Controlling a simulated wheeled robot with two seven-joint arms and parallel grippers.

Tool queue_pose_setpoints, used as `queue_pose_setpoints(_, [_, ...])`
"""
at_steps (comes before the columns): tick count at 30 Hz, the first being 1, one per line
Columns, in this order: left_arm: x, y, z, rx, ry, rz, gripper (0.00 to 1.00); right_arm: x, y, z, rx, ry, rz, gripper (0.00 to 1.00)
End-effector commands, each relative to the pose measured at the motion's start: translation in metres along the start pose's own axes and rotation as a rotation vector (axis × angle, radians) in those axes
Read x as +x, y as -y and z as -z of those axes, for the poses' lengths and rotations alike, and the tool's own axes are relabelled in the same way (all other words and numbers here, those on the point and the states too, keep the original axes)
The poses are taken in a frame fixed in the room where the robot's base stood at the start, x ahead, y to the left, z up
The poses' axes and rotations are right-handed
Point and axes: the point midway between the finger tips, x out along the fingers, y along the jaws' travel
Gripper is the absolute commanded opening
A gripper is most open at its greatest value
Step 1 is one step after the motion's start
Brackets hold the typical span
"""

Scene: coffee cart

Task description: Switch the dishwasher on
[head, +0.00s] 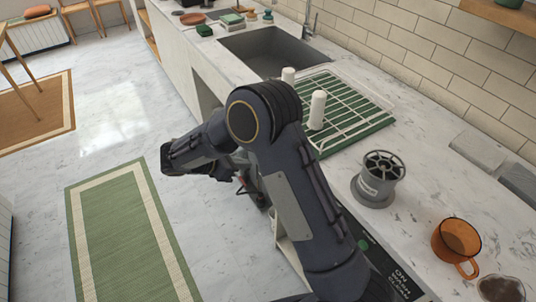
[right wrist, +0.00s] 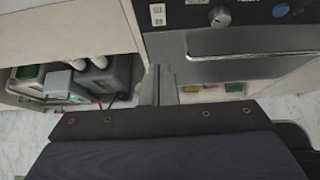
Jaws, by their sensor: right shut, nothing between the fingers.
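In the right wrist view, the dishwasher's metal front (right wrist: 245,42) fills the upper right. Its dark control strip along the top carries a white two-part switch plate (right wrist: 157,14), a round knob (right wrist: 218,18) and a blue round button (right wrist: 281,10). My right gripper (right wrist: 160,76) is shut and empty. Its fingertips appear below the switch plate, near the dishwasher's left edge; I cannot tell whether they touch anything. In the head view my right arm crosses the middle and hides most of the dishwasher's place under the counter. My left gripper is not in view.
An open cupboard with grey bins (right wrist: 98,78) is left of the dishwasher. On the counter stand a grey round holder (head: 376,190), an orange mug (head: 455,243) and a green-based dish rack (head: 352,134). The sink (head: 265,52) is farther back.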

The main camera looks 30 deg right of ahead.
Motion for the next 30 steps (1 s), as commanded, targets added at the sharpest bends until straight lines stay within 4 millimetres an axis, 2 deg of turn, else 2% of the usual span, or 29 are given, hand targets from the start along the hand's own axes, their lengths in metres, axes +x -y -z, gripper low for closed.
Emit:
queue_pose_setpoints(10, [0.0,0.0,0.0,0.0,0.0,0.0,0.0,0.001,0.0,0.001,-0.003,0.003,-0.001,0.0])
queue_pose_setpoints(14, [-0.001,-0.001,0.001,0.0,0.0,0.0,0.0,0.008,0.0,0.0,-0.003,0.002,0.001,0.0])
queue_pose_setpoints(17, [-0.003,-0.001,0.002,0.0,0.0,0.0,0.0,0.023,0.001,0.0,-0.004,0.003,0.004,0.0])
queue_pose_setpoints(28, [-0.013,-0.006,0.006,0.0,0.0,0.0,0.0,0.101,0.001,-0.001,-0.003,0.002,0.005,0.0])
queue_pose_setpoints(30, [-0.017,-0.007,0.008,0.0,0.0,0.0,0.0,0.111,0.001,-0.007,0.0,0.001,0.004,0.0])
